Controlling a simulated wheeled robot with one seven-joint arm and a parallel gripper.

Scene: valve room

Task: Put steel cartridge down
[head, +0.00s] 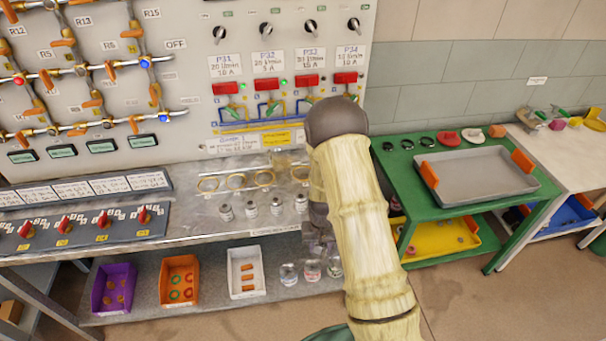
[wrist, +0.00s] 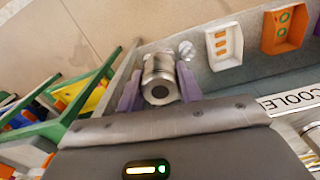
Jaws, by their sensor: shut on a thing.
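The steel cartridge (wrist: 158,68) is a shiny metal cylinder with a dark round hole in its near end. In the wrist view it sits between the two purple fingers of my gripper (wrist: 157,84), which are shut on it. In the head view my pale arm covers most of my gripper (head: 318,240), and I cannot make out the held cartridge there. Several similar small metal cylinders (head: 251,209) stand in a row on the steel bench (head: 190,222), left of my arm. I cannot tell whether the held cartridge touches any surface.
Brass rings (head: 236,181) lie behind the cylinders. Purple (head: 103,302), orange (head: 168,299) and white (head: 234,290) bins and glass jars (head: 288,274) stand on the lower shelf. A green table (head: 398,178) with a grey tray (head: 480,196) is to the right. The valve panel rises behind.

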